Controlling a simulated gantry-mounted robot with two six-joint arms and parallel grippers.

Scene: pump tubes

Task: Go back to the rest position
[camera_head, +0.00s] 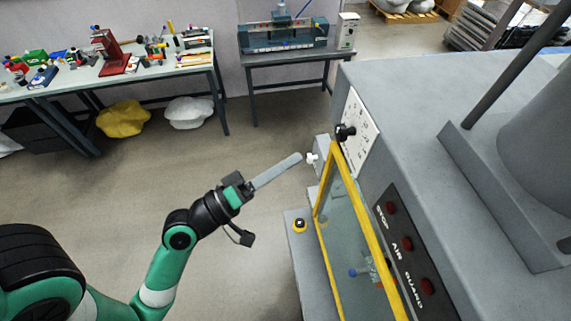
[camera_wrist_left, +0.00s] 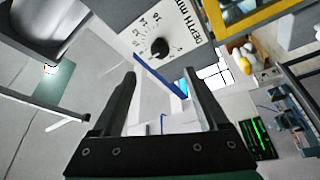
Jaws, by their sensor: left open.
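My left gripper (camera_head: 298,158) reaches out over the floor, its grey fingers pointing toward the grey machine (camera_head: 400,110). In the head view its tips are close to a small white knob (camera_head: 311,158) on the machine's side; I cannot tell whether they touch. The left wrist view shows the two fingers apart with nothing between them (camera_wrist_left: 160,78). A black depth dial (camera_wrist_left: 159,49) on a white plate lies beyond the fingers there. The same dial shows in the head view (camera_head: 345,132). My right gripper is not in view.
A yellow-framed guard (camera_head: 350,215) stands on the machine beside the buttons labelled STOP, AIR and GUARD. A yellow-based button (camera_head: 299,226) sits on the ledge. A cluttered table (camera_head: 190,68) and a bench (camera_head: 290,57) stand behind. The floor (camera_head: 150,170) between is open.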

